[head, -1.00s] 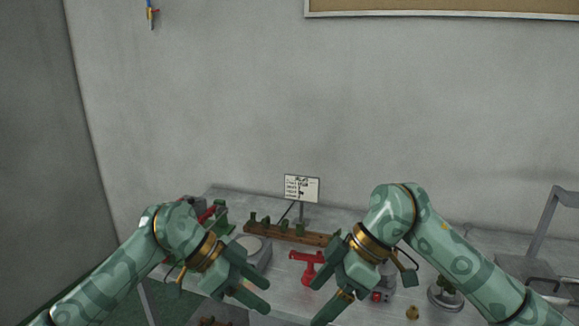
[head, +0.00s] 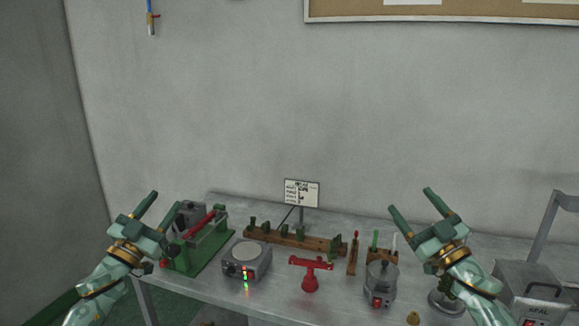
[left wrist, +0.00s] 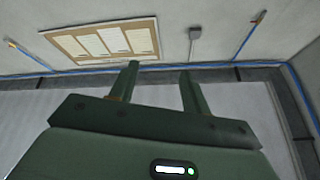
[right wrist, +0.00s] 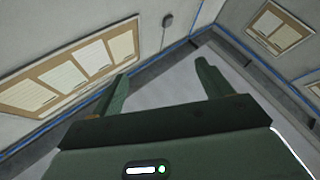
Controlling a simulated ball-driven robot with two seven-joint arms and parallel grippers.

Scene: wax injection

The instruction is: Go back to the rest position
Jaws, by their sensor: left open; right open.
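My left gripper (head: 157,213) is open and empty, pointing up at the left end of the bench. Its two fingers stand apart in the left wrist view (left wrist: 157,82), with only wall and boards beyond them. My right gripper (head: 412,200) is open and empty, raised over the right part of the bench with its fingers pointing up and left. In the right wrist view (right wrist: 160,82) its fingers are wide apart with nothing between them. Both grippers are clear of the objects on the bench.
The bench (head: 215,285) holds a green machine with a red handle (head: 200,240), a grey device with lights (head: 247,260), a red stand (head: 310,272), a wooden rack (head: 290,238), a grey pot (head: 381,283) and a sign (head: 301,193). A metal box (head: 535,290) stands at the right.

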